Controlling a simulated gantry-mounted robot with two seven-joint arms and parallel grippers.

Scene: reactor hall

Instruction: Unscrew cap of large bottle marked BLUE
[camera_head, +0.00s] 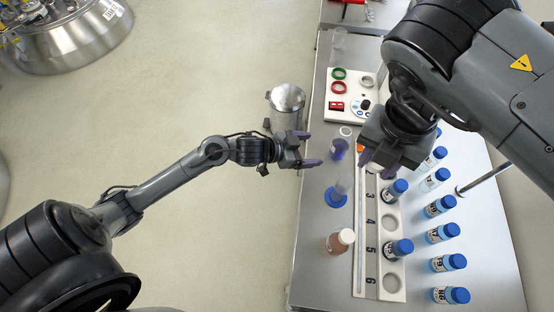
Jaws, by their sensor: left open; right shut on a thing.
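A bottle with blue-violet contents (339,148) stands on the bench between my two grippers, with a pale round top. Its marking is too small to read, so I cannot tell if it is the bottle marked BLUE. My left gripper (312,150) is open and empty at the bench's left edge, fingers pointing toward this bottle but apart from it. My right gripper (374,166) is over the numbered white rack (390,238), shut on a pale thing mostly hidden by its fingers. A brown bottle with a white cap (340,241) stands nearer the front.
Several blue-capped vials (443,233) stand on the bench at right, some in the rack. A white control panel (352,95) lies behind. A metal canister (287,105) is beyond the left gripper.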

